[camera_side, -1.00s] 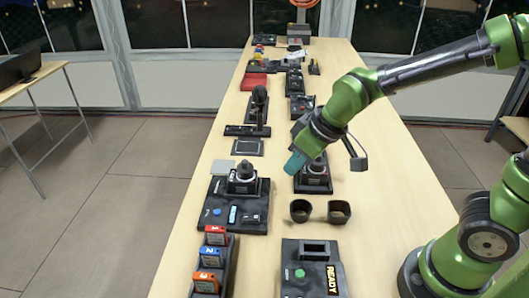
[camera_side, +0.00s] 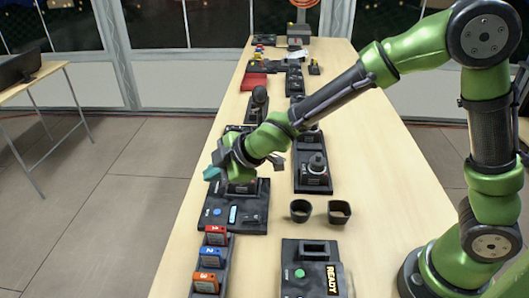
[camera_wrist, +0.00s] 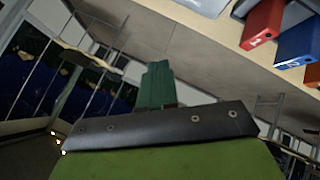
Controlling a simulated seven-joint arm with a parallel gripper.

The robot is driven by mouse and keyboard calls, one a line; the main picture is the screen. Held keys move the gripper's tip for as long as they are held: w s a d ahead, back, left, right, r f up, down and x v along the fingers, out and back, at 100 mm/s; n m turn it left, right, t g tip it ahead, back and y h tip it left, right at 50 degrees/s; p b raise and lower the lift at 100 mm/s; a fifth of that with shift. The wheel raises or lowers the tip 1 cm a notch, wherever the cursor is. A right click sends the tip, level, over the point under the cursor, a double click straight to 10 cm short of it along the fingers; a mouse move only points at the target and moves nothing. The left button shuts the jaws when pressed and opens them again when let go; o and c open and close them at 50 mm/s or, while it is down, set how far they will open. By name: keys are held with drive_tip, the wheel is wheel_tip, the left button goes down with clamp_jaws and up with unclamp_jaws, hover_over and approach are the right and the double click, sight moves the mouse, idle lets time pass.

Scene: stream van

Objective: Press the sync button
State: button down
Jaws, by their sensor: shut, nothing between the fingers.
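No label reading "sync" is legible, so I cannot tell which button is the sync button. A round blue button (camera_side: 217,211) sits on the dark panel (camera_side: 240,225) at the left of the table, beside a light-blue key (camera_side: 233,214). A round green button (camera_side: 299,272) sits on the front panel marked READY (camera_side: 333,277). My gripper (camera_side: 211,172), with teal fingers, is shut and empty. It is above the far left part of the dark panel, pointing left, and touches no button. The shut fingers also show in the wrist view (camera_wrist: 157,84). My wrist hides part of the joystick base.
A rack holds red (camera_side: 215,235), blue (camera_side: 210,257) and orange (camera_side: 205,282) numbered cartridges near the front left. Two black cups (camera_side: 300,210) (camera_side: 339,212) stand right of centre. Another joystick unit (camera_side: 316,174) stands behind them. The table's right side is largely clear.

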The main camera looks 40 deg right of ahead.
drive_tip(key=shift+f, duration=4.45)
drive_tip(key=shift+f, duration=0.1)
drive_tip(key=shift+f, duration=0.3)
drive_tip(key=shift+f, duration=0.4)
drive_tip(key=shift+r, duration=0.8)
drive_tip(key=shift+r, duration=2.55)
